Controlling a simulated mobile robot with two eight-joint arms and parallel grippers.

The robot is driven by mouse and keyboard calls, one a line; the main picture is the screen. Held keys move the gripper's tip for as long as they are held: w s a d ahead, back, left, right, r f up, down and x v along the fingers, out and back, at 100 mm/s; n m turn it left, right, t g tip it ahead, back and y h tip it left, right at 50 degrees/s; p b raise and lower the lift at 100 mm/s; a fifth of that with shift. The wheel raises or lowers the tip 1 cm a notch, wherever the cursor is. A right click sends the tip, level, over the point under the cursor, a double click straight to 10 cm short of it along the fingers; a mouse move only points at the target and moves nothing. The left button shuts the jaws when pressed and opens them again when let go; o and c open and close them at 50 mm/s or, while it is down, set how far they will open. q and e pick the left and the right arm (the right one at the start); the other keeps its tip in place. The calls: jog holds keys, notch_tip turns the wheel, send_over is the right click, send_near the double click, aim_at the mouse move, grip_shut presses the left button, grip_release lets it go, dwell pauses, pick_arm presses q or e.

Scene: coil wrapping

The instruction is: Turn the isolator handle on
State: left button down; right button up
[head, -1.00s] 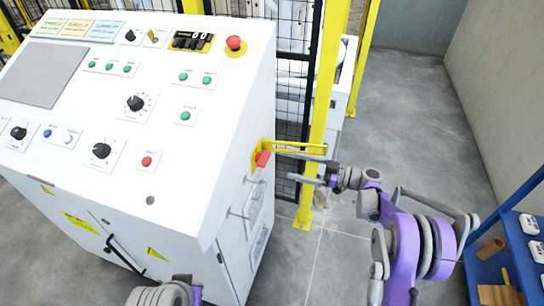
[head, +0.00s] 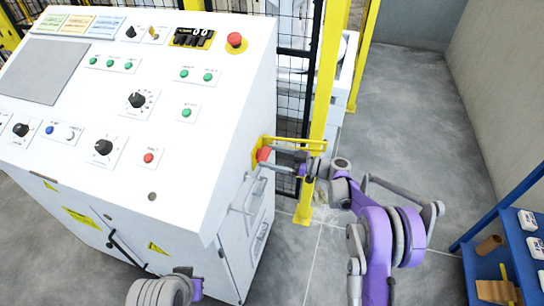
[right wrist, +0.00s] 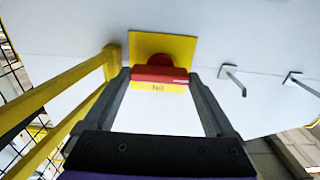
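The isolator handle (head: 263,154) is a red grip on a yellow plate on the right side of the white control cabinet (head: 215,110). In the right wrist view the red handle (right wrist: 160,75) lies level across the yellow plate (right wrist: 175,45), with a small label below it. My right gripper (head: 272,160) is at the handle, coming from the right. In the wrist view its two fingers (right wrist: 160,82) are spread, one at each end of the handle, with very little gap; I cannot tell whether they touch it.
A yellow bracket (head: 295,141) sticks out beside the handle, close to the gripper. A yellow fence post (head: 320,110) stands behind. Metal pull handles (head: 243,205) project from the cabinet side below. A blue shelf (head: 510,255) with small items is at right.

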jog(key=c, duration=0.8)
jog(key=shift+m, duration=0.4)
jog(key=shift+f+m+b, duration=0.1)
jog(key=shift+m+b, duration=3.35)
jog(key=shift+m, duration=5.05)
